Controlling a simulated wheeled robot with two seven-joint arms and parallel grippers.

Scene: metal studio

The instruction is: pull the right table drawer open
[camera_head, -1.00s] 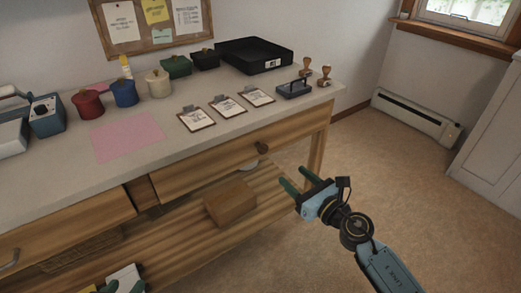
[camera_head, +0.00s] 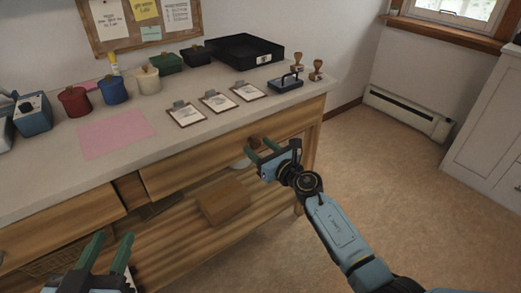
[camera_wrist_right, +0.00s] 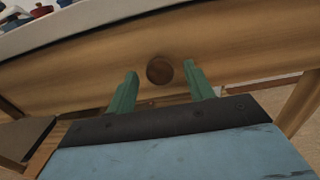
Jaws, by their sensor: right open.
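The right table drawer (camera_head: 195,163) has a wooden front with a round brown knob (camera_head: 254,141), and its front looks flush with the table. In the right wrist view the knob (camera_wrist_right: 159,70) sits between and beyond the two green fingertips. My right gripper (camera_head: 262,152) is open, close in front of the knob; I cannot tell whether it touches it. My left gripper (camera_head: 107,252) is at the lower left, its green fingers apart, with nothing seen between them, away from the right drawer.
The tabletop (camera_head: 200,138) holds a pink sheet (camera_head: 116,134), several clipboards, canisters, a black tray (camera_head: 240,52) and stamps. A cardboard box (camera_head: 222,202) sits on the slatted shelf below. A left drawer (camera_head: 60,232) is beside. The floor at right is clear.

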